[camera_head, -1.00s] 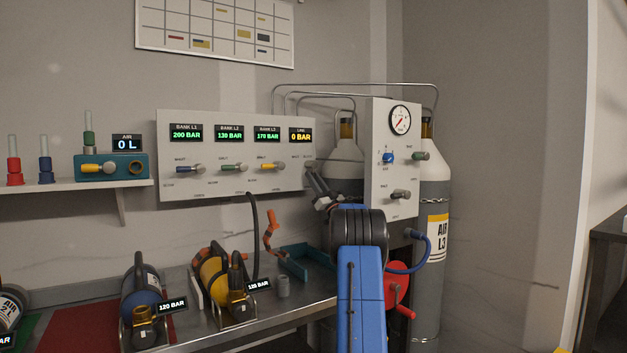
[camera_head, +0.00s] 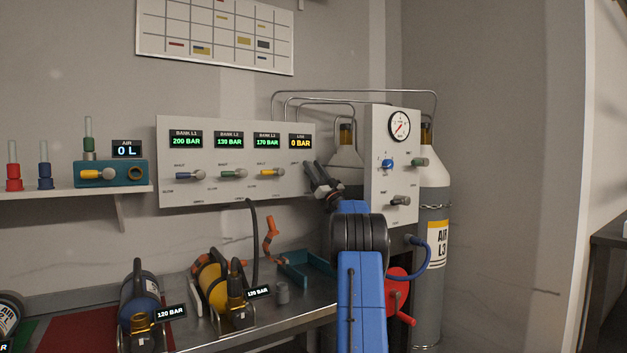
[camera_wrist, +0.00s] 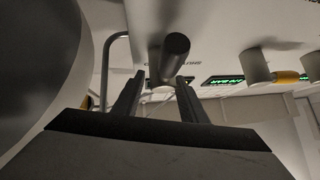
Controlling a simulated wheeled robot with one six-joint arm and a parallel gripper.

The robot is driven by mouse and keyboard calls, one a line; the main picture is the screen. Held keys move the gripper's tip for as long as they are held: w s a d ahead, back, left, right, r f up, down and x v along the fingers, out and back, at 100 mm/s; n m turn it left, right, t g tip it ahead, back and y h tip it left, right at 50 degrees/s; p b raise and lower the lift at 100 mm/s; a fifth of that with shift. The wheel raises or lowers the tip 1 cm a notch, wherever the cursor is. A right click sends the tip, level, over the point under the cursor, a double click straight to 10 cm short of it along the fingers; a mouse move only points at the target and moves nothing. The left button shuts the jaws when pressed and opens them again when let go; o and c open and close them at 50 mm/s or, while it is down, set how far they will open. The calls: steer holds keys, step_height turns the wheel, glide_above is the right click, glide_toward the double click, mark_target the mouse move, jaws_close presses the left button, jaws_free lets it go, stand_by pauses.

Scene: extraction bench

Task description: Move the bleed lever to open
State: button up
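In the head view, my gripper (camera_head: 310,168) is at the right end of the white wall panel (camera_head: 230,195), below the LINE display, which reads 0 BAR (camera_head: 300,141). It covers whatever lever is there. In the wrist view, a dark round-ended lever (camera_wrist: 176,46), which I take to be the bleed lever, sticks out from the panel just beyond my gripper (camera_wrist: 160,78). The two fingers are apart, on either side of the lever's base as seen. I cannot tell whether they touch it.
Three bank levers, blue, green (camera_head: 234,174) and yellow (camera_head: 271,173), lie left along the panel. A gauge panel (camera_head: 378,205) with knobs and tall cylinders (camera_head: 432,285) stand close right.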

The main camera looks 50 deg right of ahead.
steer(key=shift+r+h, duration=0.3)
steer(key=shift+r, duration=1.2)
steer(key=shift+a, duration=0.1)
